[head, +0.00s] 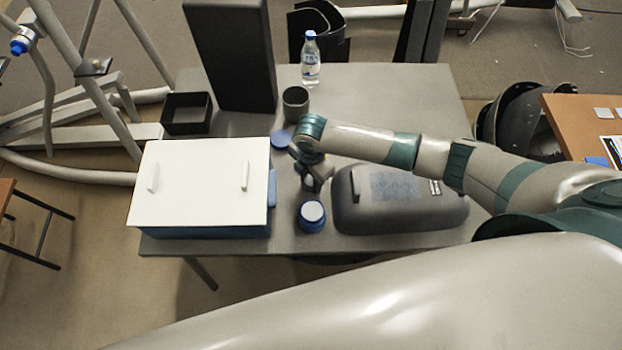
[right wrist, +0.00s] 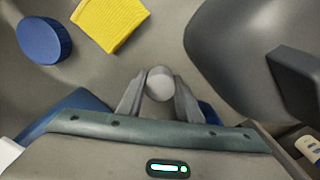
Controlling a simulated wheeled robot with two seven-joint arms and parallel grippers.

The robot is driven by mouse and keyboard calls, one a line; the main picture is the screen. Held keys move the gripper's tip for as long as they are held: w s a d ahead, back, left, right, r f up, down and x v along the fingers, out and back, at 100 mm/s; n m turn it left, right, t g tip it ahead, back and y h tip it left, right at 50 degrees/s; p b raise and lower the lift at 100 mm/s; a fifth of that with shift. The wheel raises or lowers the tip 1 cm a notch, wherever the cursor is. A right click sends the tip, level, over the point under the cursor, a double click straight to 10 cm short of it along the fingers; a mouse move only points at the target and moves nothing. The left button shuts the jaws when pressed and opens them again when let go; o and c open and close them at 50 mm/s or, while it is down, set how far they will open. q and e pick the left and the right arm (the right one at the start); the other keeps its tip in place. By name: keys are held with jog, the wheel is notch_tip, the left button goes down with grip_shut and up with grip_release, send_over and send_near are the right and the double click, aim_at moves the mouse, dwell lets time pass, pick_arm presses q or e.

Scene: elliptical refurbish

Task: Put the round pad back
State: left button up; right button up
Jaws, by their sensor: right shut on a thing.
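My right gripper (head: 313,184) is above the table between the white-lidded box and the dark case. In the right wrist view its two fingers (right wrist: 158,100) are shut on a small, pale grey round thing, which looks like the round pad (right wrist: 160,84). In the head view the pad is mostly hidden by the gripper. A blue jar (head: 311,217) with a pale top stands just in front of the gripper. A blue ridged round lid (head: 281,140) lies behind it, also in the right wrist view (right wrist: 43,40). My left gripper is not in view.
A box with a white lid (head: 200,185) stands left, a dark case (head: 400,205) right. A yellow sponge (right wrist: 110,20) lies beyond the gripper. A grey mug (head: 296,103), bottle (head: 311,62), black tray (head: 187,114) and tall dark panel (head: 230,55) stand farther back.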

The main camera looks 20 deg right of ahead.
aim_at(311, 179)
jog(key=o, duration=0.9)
jog(key=shift+f, duration=0.1)
jog(key=shift+o, duration=0.2)
notch_tip(311, 179, up, 12)
jog(key=b, duration=0.2)
jog(key=shift+r, duration=0.2)
